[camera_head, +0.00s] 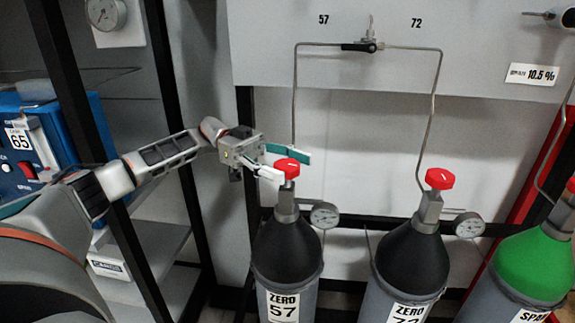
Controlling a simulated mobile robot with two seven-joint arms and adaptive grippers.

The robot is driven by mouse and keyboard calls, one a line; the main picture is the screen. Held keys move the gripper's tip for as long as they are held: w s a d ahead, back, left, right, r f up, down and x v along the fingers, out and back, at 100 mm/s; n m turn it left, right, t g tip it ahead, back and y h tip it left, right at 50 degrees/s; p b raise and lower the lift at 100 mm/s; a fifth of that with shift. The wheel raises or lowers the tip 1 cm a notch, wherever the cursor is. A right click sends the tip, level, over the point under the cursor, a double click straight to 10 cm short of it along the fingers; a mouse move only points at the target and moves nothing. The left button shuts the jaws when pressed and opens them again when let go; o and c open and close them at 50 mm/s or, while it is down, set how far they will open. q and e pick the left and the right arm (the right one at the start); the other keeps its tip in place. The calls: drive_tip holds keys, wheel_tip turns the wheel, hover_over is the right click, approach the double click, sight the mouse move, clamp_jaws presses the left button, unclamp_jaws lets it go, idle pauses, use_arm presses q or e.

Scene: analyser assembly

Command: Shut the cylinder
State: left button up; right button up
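Three gas cylinders stand in a row. The cylinder labelled ZERO 57 (288,250) has a black shoulder and a red valve knob (287,167) on top. The cylinder labelled ZERO 72 (411,258) also has a black shoulder and a red knob (440,179). A green cylinder labelled SPAN (534,262) is at the right edge, partly cut off. My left gripper (284,161) is at the red knob of cylinder 57, its fingers spread apart around it. I cannot tell whether they touch the knob. My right gripper is not in view.
Pressure gauges (325,215) sit beside the cylinder necks. Thin metal pipes (295,95) rise to a changeover valve (369,47) on the panel between 57 and 72. A black frame post (168,75) and a blue instrument labelled 65 (91,126) stand at left.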

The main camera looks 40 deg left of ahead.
use_arm(q)
drive_tip(key=a, duration=1.2)
drive_tip(key=shift+s, duration=0.1)
